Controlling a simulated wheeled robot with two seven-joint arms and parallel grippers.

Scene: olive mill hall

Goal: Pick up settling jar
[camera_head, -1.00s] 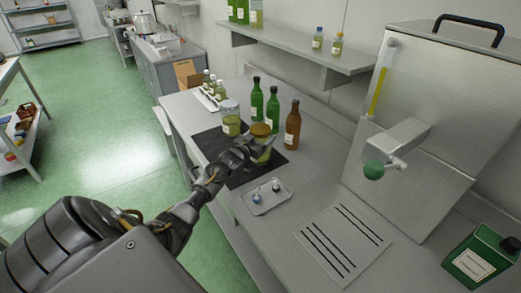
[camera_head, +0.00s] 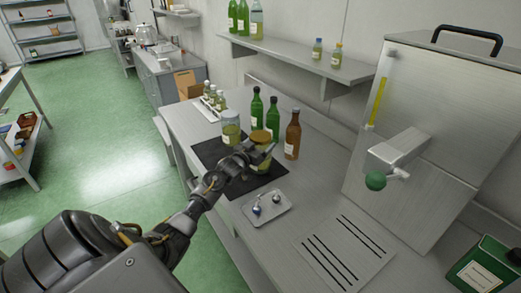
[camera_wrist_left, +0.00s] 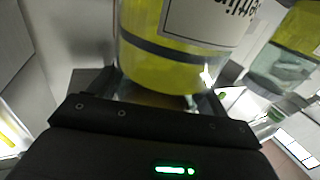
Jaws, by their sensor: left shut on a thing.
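The settling jar (camera_head: 261,139) is a clear jar of yellow-green liquid with an amber lid, over the dark mat (camera_head: 213,152) on the steel bench. In the left wrist view the jar (camera_wrist_left: 172,65) fills the middle, and its white label shows part of a word. The gripper hides part of the jar's body in the head view. I cannot tell whether its base touches the mat. My right gripper is not in view.
A second jar (camera_head: 231,127) stands close by at the left. Green bottles (camera_head: 273,118) and a brown bottle (camera_head: 292,136) stand just behind. A small tray (camera_head: 267,208) lies in front. A steel machine (camera_head: 420,140) and a green tin (camera_head: 482,265) are at the right.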

